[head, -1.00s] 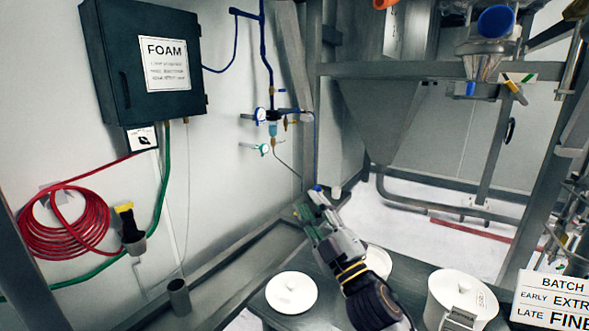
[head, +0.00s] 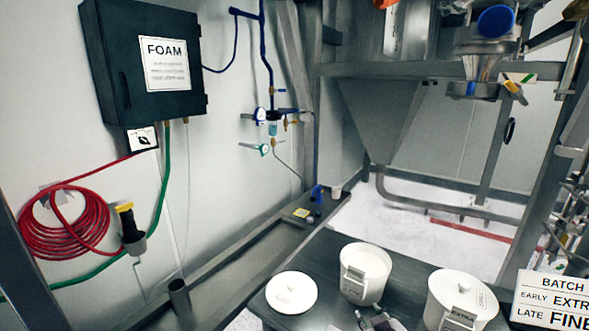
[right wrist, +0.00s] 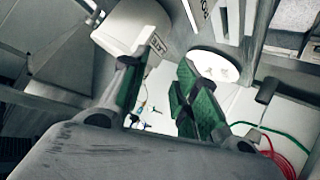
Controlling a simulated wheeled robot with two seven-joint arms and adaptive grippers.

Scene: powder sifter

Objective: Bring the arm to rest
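My right gripper (head: 375,320) shows only by its fingertips at the bottom edge of the head view, in front of the containers. In the right wrist view its two green-padded fingers (right wrist: 160,97) stand apart with nothing between them. The rest of the right arm is out of the head view. My left gripper is in neither view.
A dark table (head: 325,270) bears a white lid (head: 291,292), an open white container (head: 366,262) and a lidded white container (head: 461,290). A small blue object (head: 318,193) stands on the ledge behind. A batch sign (head: 553,300) stands at right.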

